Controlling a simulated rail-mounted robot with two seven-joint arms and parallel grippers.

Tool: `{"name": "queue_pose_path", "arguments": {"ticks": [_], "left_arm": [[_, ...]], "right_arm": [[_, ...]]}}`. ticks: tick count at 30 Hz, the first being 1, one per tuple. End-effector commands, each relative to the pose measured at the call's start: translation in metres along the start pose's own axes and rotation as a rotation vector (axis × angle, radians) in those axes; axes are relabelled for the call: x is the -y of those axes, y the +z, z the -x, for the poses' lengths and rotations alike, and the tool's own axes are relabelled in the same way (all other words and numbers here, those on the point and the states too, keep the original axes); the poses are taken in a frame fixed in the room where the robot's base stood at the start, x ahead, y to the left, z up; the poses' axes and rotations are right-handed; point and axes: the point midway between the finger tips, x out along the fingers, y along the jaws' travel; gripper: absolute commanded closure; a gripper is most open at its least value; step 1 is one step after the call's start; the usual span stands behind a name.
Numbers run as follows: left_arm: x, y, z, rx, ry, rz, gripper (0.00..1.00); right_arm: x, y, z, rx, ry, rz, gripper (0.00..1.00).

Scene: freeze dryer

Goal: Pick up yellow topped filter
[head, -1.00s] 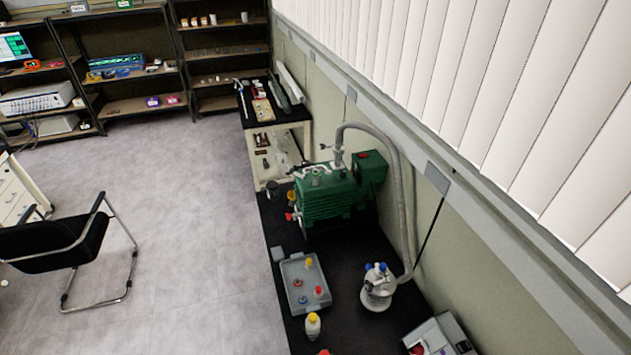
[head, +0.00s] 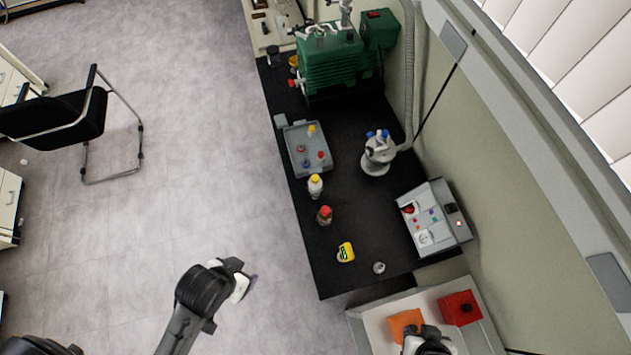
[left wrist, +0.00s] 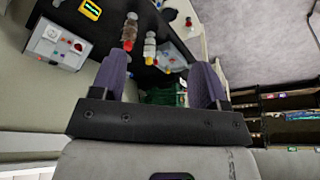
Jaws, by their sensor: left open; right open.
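A small yellow-topped piece (head: 311,130) stands in the grey tray (head: 290,150) on the black bench, beside small red and blue pieces. A white bottle with a yellow cap (head: 315,188) stands just in front of the tray. My left gripper (head: 246,284) is over the floor left of the bench, apart from both. In the left wrist view its two fingers (left wrist: 160,64) are spread with nothing held; bottles show beyond them. My right gripper (head: 428,337) is at the bottom edge, partly cut off, open, by the orange item.
A red-capped brown bottle (head: 324,216), a yellow device (head: 346,252) and a grey control box (head: 436,217) are on the bench. A glass flask with blue caps (head: 379,153) and a green pump (head: 330,68) stand behind. Orange (head: 404,322) and red (head: 460,307) items lie at front right.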

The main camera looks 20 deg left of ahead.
Motion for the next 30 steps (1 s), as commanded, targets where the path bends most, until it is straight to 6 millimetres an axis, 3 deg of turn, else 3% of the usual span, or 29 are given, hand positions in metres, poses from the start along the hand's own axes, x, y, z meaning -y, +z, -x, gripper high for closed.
{"name": "queue_pose_path", "arguments": {"ticks": [15,25,30], "left_arm": [[0.0039,0.0009,-0.0001,0.002,-0.010,-0.013,0.31],[0.0034,0.0007,-0.0001,0.002,-0.009,-0.011,0.00],[0.0015,0.0003,-0.0001,0.001,-0.004,-0.005,0.00]], "right_arm": [[0.0002,-0.0001,0.0000,0.000,-0.001,-0.001,0.57],[0.0022,-0.0005,0.0001,-0.001,-0.006,-0.007,0.57],[0.0024,-0.0005,0.0001,-0.001,-0.006,-0.008,0.57]]}}
